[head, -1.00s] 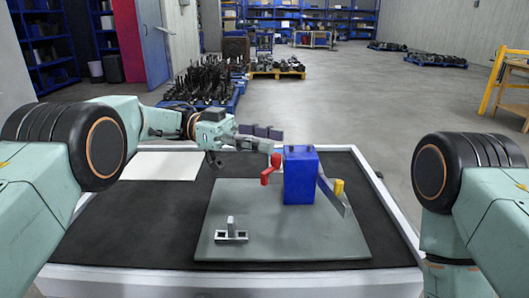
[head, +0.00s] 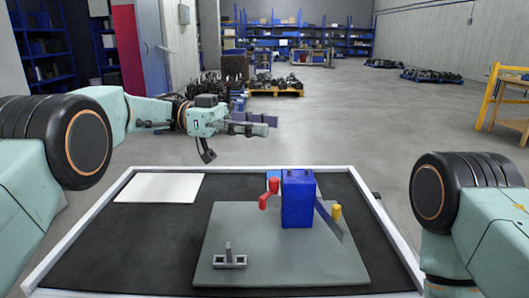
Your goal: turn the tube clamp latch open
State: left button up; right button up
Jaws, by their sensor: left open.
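A blue block (head: 298,200) stands upright on a grey plate (head: 275,262). A red crank-like handle (head: 270,193) is on its left side. A flat metal bar (head: 329,221) slants down at its right, beside a yellow knob (head: 337,211). A small grey metal fitting with an upright post (head: 229,261) sits at the plate's front left. I cannot tell for certain which part is the tube clamp latch. My left gripper (head: 240,138) is open and empty, appearing beyond and above the red handle, apart from it. My right gripper is not in view; only its arm shows.
The plate lies on a black-topped table with a white rim (head: 392,240). A white sheet (head: 160,188) lies at its back left. A small light-blue item shows partly behind the block. The black surface left of the plate is clear. Pallets and shelves are far behind.

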pick_arm(q)
jog(key=a+r+n+t+h+p, duration=0.1)
jog(key=a+n+p, duration=0.1)
jog(key=a+p, duration=0.1)
jog(key=n+t+p, duration=0.4)
jog(key=n+t, duration=0.1)
jog(key=t, duration=0.3)
send_near(269, 193)
notch_tip(269, 193, up, 2)
jog(key=w+d, duration=0.1)
jog(key=d, duration=0.1)
jog(key=w+d+m, duration=0.1)
jog(key=d, duration=0.6)
jog(key=shift+w+d, duration=0.15)
jog(key=shift+w, duration=0.1)
grip_shut()
